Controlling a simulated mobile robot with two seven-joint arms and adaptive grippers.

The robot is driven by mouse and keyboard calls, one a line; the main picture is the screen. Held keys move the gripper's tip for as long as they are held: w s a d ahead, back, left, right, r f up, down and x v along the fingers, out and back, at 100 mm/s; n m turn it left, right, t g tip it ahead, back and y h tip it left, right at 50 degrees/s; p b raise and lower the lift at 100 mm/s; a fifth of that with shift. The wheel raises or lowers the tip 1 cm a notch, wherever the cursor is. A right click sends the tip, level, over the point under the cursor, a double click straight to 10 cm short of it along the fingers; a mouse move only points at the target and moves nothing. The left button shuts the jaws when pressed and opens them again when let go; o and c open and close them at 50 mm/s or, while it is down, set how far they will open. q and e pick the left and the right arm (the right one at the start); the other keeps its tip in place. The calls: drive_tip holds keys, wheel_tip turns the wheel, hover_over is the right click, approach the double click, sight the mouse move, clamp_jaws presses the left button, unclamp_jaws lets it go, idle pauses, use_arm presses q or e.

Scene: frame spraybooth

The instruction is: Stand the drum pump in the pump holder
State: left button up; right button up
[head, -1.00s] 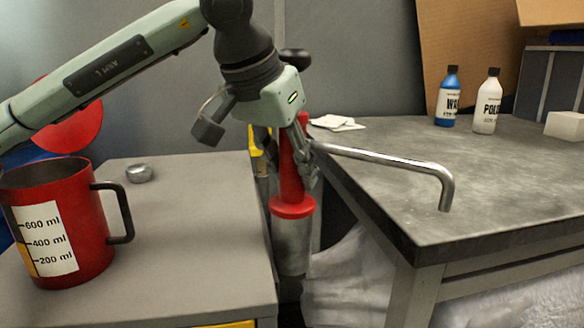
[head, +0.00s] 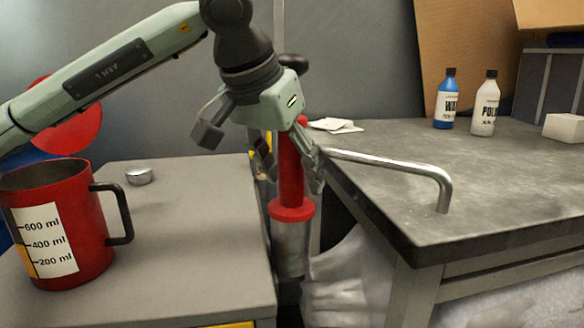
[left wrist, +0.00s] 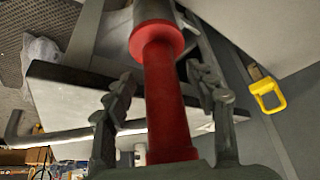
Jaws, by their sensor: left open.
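The drum pump (head: 291,180) stands upright in the gap between two tables, with a red body and a red flange. Its bent metal spout (head: 390,162) reaches right over the grey table. A grey metallic cylinder (head: 291,248) sits directly below the flange; I cannot tell whether it is the pump holder or part of the pump. My left gripper (head: 290,165) is open, its fingers on either side of the red body. In the left wrist view the red body (left wrist: 168,100) runs between the fingers with a gap on each side. My right gripper is not in view.
A red measuring mug (head: 85,215) and a small metal lid (head: 139,177) are on the left table.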

use_arm(q)
drive_tip(key=shift+v, duration=4.1)
drive_tip(key=shift+w, duration=0.1)
